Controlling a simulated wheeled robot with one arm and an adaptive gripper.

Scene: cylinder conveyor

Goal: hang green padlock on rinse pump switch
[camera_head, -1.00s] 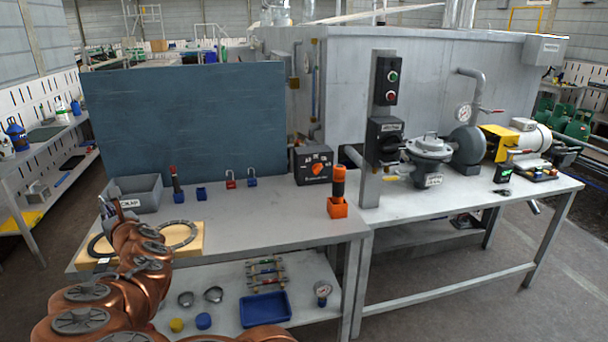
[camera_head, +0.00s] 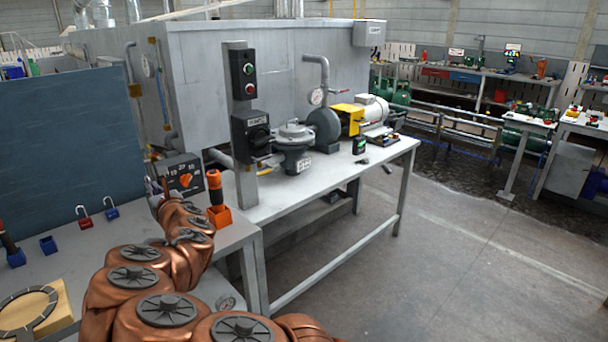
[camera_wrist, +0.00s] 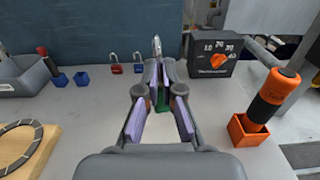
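In the wrist view, my gripper (camera_wrist: 160,85) points away over the bench with its fingertips close together. Between them is a green body (camera_wrist: 161,102), the green padlock, with its silver shackle (camera_wrist: 156,45) rising past the tips. The head view shows my gripper (camera_head: 155,187) small and partly hidden by my arm, left of the dial box. The pump switch (camera_head: 250,135) is a black box with a rotary handle, its label too small to read fully. It is on a grey post, below a green-and-red button box (camera_head: 243,74). My gripper is left of it and apart.
An orange-handled tool stands in an orange holder (camera_head: 219,215) between my gripper and the post. The dial box (camera_head: 181,176) stands just beyond. Red (camera_head: 84,219) and blue (camera_head: 111,212) padlocks are at left. A pump (camera_head: 295,140) stands right of the post.

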